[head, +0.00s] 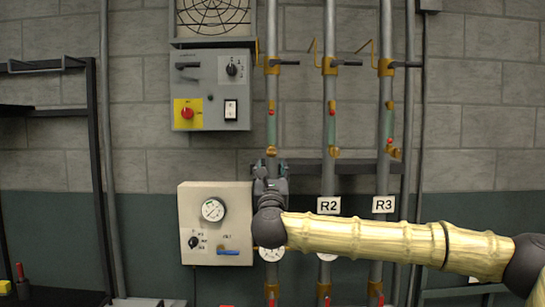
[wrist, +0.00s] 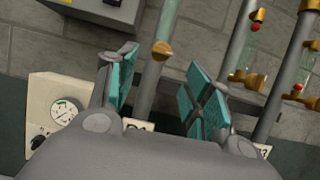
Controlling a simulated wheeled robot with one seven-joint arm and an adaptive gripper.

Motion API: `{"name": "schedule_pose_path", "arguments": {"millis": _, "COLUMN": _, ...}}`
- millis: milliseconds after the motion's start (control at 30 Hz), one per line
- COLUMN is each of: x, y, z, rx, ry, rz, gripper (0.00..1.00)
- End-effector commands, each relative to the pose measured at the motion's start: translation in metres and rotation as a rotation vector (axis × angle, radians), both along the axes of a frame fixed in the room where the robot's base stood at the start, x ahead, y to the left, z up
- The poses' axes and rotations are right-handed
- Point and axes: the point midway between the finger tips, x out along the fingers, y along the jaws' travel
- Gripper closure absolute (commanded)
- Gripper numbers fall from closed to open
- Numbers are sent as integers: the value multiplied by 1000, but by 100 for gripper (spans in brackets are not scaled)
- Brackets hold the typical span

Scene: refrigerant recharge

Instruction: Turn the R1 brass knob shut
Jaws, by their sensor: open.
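The R1 line is the leftmost of three vertical pipes. Its brass knob (head: 271,151) shows at the foot of the green-tinted sight tube, just above my gripper (head: 270,168). In the wrist view the brass knob (wrist: 162,50) lies beyond and slightly above the space between the fingertips. My gripper (wrist: 160,85) is open, with teal pads on both sides and nothing between them. The fingers appear apart from the knob; the exact depth gap is unclear. My arm hides the R1 label in the head view.
The R2 pipe (head: 329,90) and R3 pipe (head: 385,90) stand close on the right, with similar brass fittings. A gauge box (head: 188,222) is left of my gripper. A control box (head: 215,72) with a red button hangs above it. A dark rail (head: 353,167) crosses behind the pipes.

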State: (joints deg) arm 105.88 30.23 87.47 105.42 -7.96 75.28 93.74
Motion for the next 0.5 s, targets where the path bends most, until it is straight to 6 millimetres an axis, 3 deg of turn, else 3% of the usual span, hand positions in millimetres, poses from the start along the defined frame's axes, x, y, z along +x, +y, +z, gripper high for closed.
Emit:
{"name": "schedule_pose_path", "arguments": {"millis": 167, "x": 12, "y": -3, "z": 12, "rx": 15, "ry": -4, "rz": -4, "gripper": 49}}
{"name": "schedule_pose_path", "arguments": {"millis": 500, "x": 61, "y": -2, "z": 33, "rx": 12, "ry": -3, "rz": -3, "gripper": 49}}
